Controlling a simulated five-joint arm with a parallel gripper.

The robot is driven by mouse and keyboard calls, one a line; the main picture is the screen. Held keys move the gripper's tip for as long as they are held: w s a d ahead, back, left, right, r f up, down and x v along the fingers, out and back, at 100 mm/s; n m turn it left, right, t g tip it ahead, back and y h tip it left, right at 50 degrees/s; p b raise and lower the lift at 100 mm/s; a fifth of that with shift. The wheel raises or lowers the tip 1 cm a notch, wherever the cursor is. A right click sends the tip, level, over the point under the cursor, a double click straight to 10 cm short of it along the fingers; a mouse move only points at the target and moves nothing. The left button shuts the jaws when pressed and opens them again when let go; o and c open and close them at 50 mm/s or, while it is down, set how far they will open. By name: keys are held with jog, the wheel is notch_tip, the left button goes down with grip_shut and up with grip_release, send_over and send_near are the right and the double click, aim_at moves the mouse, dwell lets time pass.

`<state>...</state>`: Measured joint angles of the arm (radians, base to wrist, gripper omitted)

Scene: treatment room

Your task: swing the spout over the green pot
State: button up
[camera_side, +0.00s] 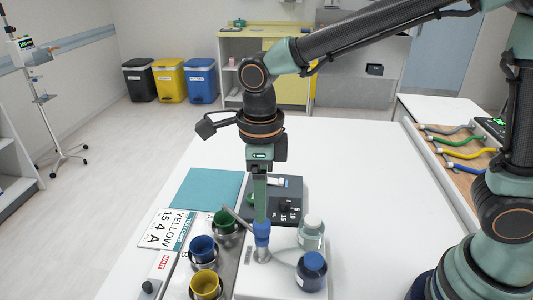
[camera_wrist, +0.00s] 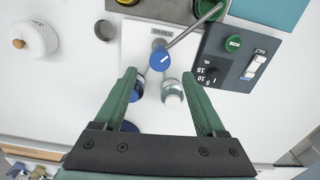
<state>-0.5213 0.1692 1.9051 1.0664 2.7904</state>
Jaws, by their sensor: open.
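The spout, a thin metal tube (camera_wrist: 183,37) with a blue knob (camera_wrist: 160,60) at its pivot, stands on a white base (camera_side: 245,280). In the side view its free end reaches up-left to the green pot (camera_side: 224,221). A blue pot (camera_side: 202,247) and a yellow pot (camera_side: 206,284) stand nearer the camera. My gripper (camera_wrist: 160,74) is open and empty, pointing down just above the blue knob; contact is unclear.
A white-capped bottle (camera_side: 312,232) and a blue bottle (camera_side: 311,271) stand right of the knob. A dark dosing box (camera_side: 289,186) with a green button (camera_wrist: 233,43) is behind. A teal mat (camera_side: 205,187) and a card reading YELLOW (camera_side: 172,231) lie left. The table behind is clear.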

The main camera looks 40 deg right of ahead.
notch_tip(320, 180, up, 6)
jog(key=shift+r, duration=0.2)
dwell(0.3)
jog(key=s+d+n+t, duration=0.2)
jog(key=d+n, duration=0.7)
jog(key=n, duration=0.4)
jog(key=s+d+r+n+t, duration=0.1)
jog(key=s+d+n+t, duration=0.1)
jog(key=d+n, duration=0.8)
jog(key=n+t, duration=0.1)
jog(key=n, duration=0.2)
jog(key=shift+s+t, duration=0.3)
jog(key=shift+s, duration=0.1)
